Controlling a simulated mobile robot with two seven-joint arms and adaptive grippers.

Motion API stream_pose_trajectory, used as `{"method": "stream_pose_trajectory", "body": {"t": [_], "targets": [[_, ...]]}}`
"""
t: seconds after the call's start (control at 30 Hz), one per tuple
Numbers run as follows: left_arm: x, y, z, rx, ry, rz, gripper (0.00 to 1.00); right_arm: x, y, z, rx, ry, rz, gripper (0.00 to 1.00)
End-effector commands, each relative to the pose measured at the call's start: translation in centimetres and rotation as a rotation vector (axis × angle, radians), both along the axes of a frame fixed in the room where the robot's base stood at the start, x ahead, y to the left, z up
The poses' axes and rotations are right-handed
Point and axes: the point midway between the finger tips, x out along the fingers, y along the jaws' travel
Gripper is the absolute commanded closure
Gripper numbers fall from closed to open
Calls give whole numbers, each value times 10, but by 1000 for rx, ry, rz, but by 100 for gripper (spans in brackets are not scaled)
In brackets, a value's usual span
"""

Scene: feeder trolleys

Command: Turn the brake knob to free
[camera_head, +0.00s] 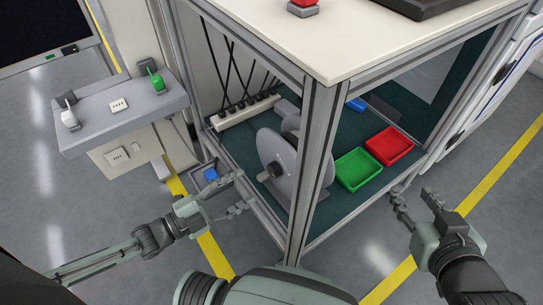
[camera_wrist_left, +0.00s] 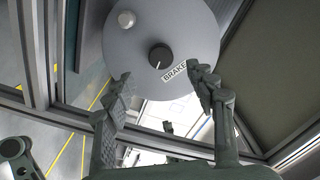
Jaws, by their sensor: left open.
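The dark round brake knob (camera_wrist_left: 160,57) sits at the centre of a grey disc (camera_wrist_left: 190,25), with a small white pointer line toward its lower edge. A white label reading BRAKE (camera_wrist_left: 174,71) is just below and right of it; I see no FREE label. In the head view, the disc (camera_head: 277,190) stands upright inside the trolley, with the knob (camera_head: 275,170) facing left. My left gripper (camera_head: 246,190) is open and empty in front of the disc, its fingertips on either side of the knob, apart from it. My right gripper (camera_head: 412,192) is open and empty, right of the trolley.
The trolley's metal corner post (camera_head: 312,165) stands right of the disc. A green tray (camera_head: 358,184) and a red tray (camera_head: 389,161) lie on the trolley shelf. A power strip (camera_head: 245,112) is behind. A grey side shelf (camera_head: 122,122) is at left. The disc carries a pale round handle (camera_wrist_left: 126,19).

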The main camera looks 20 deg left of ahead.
Motion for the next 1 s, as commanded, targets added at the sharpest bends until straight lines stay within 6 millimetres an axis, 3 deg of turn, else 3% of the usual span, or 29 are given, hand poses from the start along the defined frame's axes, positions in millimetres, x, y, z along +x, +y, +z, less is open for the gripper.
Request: {"method": "stream_pose_trajectory", "body": {"t": [0.5,0.87,1.0], "targets": [[54,-43,0,-3,-1,1,44,10,18,22,49,-118,31,60],[61,-48,0,-2,0,0,44,11,20,26,56,-137,34,60],[61,-48,0,-2,0,0,57,11,20,26,56,-137,34,60]]}}
